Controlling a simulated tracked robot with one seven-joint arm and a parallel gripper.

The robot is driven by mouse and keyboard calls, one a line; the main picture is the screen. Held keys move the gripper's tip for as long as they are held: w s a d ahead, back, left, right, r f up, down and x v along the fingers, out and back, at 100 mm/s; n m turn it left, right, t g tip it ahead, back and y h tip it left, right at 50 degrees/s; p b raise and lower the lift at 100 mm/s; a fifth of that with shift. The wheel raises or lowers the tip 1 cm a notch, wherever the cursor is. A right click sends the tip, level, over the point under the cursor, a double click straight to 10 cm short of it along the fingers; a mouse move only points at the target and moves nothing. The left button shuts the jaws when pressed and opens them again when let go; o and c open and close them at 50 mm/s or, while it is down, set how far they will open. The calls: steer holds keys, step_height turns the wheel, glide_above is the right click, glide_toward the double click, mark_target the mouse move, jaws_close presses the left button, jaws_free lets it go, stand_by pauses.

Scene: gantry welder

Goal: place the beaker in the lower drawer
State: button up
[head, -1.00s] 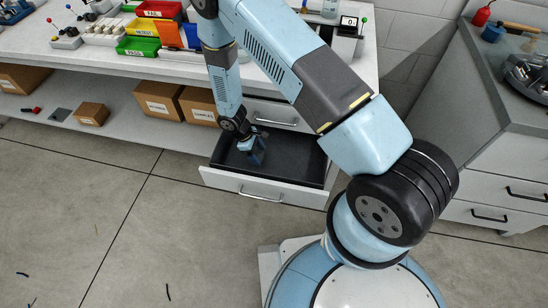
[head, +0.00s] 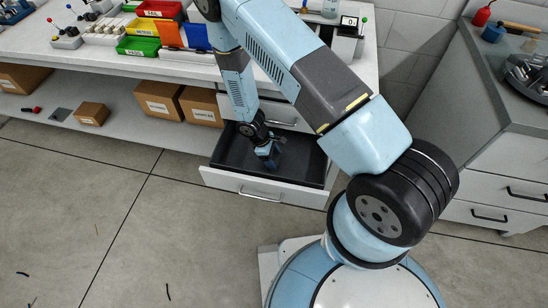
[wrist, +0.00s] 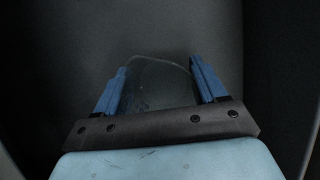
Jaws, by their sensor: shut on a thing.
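The lower drawer (head: 226,157) is pulled open below the workbench, with a dark interior and a white front. My gripper (head: 271,162) is inside the drawer's opening, pointing down, right of its middle. In the wrist view my gripper (wrist: 160,88) has its two blue fingers on either side of a clear glass beaker (wrist: 158,73). It is shut on the beaker. The drawer's dark floor (wrist: 160,30) shows beyond the beaker. I cannot tell whether the beaker touches the floor. In the head view the beaker is hidden by the gripper.
The workbench (head: 190,62) above holds a red bin (head: 158,9), a yellow bin (head: 150,27) and a green bin (head: 138,45). Cardboard boxes (head: 160,100) stand on the lower shelf at left. A closed drawer (head: 272,112) sits just above the open one.

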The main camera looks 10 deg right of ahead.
steer(key=shift+f, duration=0.1)
steer(key=o, duration=1.1)
steer(key=shift+w+a+r, duration=0.1)
steer(key=shift+r, duration=0.3)
steer(key=shift+w+a+r, duration=0.2)
steer(key=shift+a+r, duration=0.4)
steer(key=shift+w+a+r, duration=0.15)
steer(key=shift+a+r, duration=0.4)
steer(key=w+a, duration=0.1)
steer(key=a, duration=0.2)
steer(key=w+a, duration=0.1)
steer(key=a, duration=0.2)
steer(key=w+a, duration=0.1)
steer(key=a, duration=0.3)
steer(key=shift+w, duration=0.3)
